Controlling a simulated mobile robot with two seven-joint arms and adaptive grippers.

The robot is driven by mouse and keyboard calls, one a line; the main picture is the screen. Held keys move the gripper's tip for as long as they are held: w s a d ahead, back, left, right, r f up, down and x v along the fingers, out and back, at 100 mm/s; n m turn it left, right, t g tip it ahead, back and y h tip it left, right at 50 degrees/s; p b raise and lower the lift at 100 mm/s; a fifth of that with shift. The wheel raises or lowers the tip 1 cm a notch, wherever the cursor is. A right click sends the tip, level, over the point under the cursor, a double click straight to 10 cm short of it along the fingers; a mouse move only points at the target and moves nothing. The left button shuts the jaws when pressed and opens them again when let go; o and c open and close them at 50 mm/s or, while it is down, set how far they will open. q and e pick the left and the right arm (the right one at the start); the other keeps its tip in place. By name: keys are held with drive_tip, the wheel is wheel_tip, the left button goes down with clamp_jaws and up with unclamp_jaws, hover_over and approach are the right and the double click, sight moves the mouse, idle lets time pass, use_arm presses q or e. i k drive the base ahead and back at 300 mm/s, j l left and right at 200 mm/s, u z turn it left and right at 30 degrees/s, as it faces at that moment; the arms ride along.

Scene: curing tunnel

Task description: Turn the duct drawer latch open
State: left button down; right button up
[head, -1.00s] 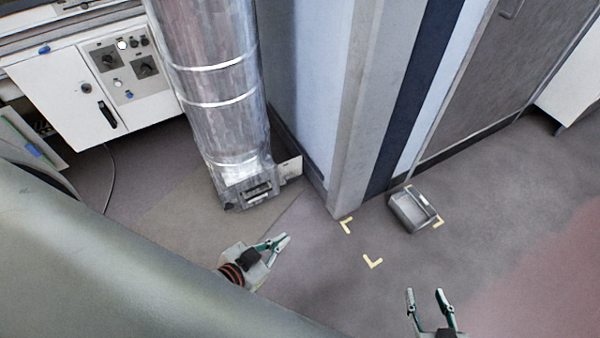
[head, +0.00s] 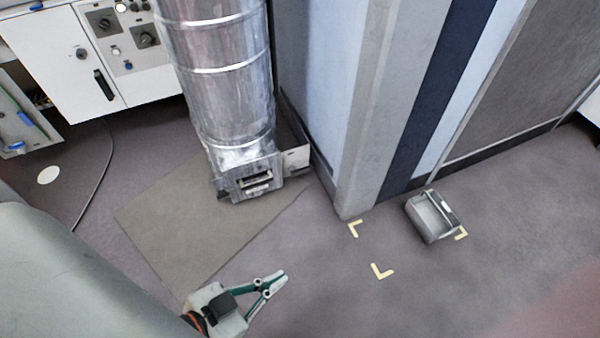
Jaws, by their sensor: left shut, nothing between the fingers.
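The silver duct (head: 228,90) stands upright left of the wall corner. At its foot is the metal drawer box (head: 250,178) with a dark slot and a handle on its front. The latch is too small to make out clearly. My left gripper (head: 280,279) is shut and empty, over the floor in front of the drawer and apart from it. Its fingertips point to the right. My right gripper is out of view.
A grey dustpan-like bin (head: 431,217) stands on the floor at right, near yellow corner marks (head: 381,272). A white control cabinet (head: 75,60) is at upper left, with a cable (head: 108,165) beside it. A flat mat (head: 165,232) lies before the duct.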

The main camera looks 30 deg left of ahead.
sight(224, 193)
drive_tip(key=u, duration=1.4)
drive_tip(key=i+l+z, duration=0.1)
drive_tip(key=i, duration=0.5)
drive_tip(key=i+l+z, duration=0.1)
drive_tip(key=i, duration=0.45)
